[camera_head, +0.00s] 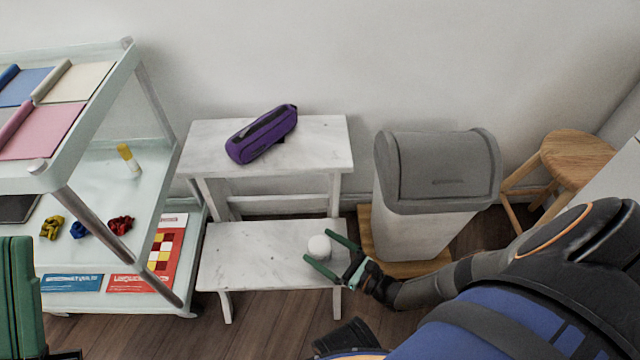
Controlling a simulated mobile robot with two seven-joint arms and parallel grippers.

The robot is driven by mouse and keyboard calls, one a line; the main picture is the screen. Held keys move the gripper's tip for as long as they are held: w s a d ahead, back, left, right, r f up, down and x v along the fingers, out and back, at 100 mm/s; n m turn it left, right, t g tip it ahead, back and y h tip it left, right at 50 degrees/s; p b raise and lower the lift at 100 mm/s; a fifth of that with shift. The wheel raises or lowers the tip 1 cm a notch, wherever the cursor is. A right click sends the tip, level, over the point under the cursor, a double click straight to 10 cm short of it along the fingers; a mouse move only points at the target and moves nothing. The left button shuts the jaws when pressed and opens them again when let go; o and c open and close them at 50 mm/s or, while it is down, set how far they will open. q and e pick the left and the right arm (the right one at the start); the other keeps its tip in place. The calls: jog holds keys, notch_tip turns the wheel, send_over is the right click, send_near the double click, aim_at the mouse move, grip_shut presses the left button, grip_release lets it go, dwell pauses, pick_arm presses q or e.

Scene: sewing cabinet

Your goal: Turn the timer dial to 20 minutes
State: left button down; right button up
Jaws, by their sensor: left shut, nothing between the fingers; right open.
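A small white round object (318,246), seemingly the timer with its dial, sits on the lower step (240,262) of a white step stool, near its right end. Its markings are too small to read. My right gripper (322,248) is open, with its two green fingers on either side of the timer, one towards the upper right and one towards the lower left. I cannot tell whether they touch it. My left gripper (16,240) is shut and empty at the lower left edge of the view, far from the timer.
A purple case (262,135) lies on the stool's upper step (322,150). A grey-lidded bin (436,175) stands to the right, with a wooden stool (578,160) beyond it. A pale shelf cart (150,110) with papers and small items stands at left.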

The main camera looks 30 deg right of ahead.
jog(key=shift+w+a, duration=0.25)
jog(key=shift+w, duration=0.4)
jog(key=c, duration=1.3)
jog(key=m+t+h, duration=0.1)
jog(key=m+h, duration=0.1)
jog(key=h, duration=0.2)
jog(key=shift+s+a+m, duration=0.1)
jog(key=shift+m, duration=0.2)
jog(key=shift+m+h, duration=1)
jog(key=shift+h, duration=0.5)
jog(key=o, duration=1.3)
